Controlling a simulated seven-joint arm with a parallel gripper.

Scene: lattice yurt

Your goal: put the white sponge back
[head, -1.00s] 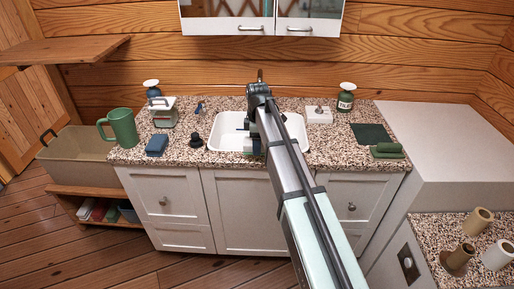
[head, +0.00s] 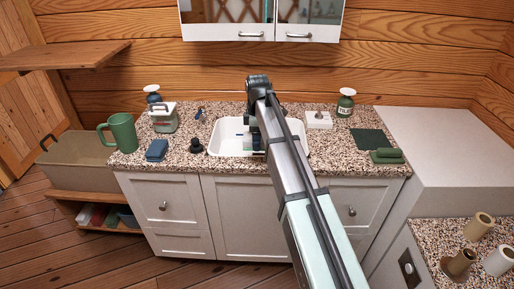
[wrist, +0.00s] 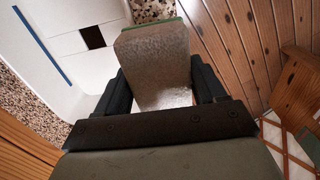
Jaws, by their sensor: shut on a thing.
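In the wrist view, a pale grey-white sponge (wrist: 156,62) with a green edge at its far end is between the two dark fingers of my gripper (wrist: 162,84). The fingers are shut on its sides. In the head view, my gripper (head: 252,142) is over the white sink (head: 229,149), and my arm covers most of it; the sponge is hardly visible there. The wrist view shows the sink's white surface (wrist: 75,75) with a blue strip and a dark square, to the left of the sponge.
Left of the sink are a blue block (head: 157,150), a black knob-like item (head: 197,146), a green mug (head: 123,133) and a clear caddy (head: 164,118). Right are a white box (head: 318,120), a bottle (head: 345,102), a dark green mat (head: 369,142) and a green block (head: 387,156).

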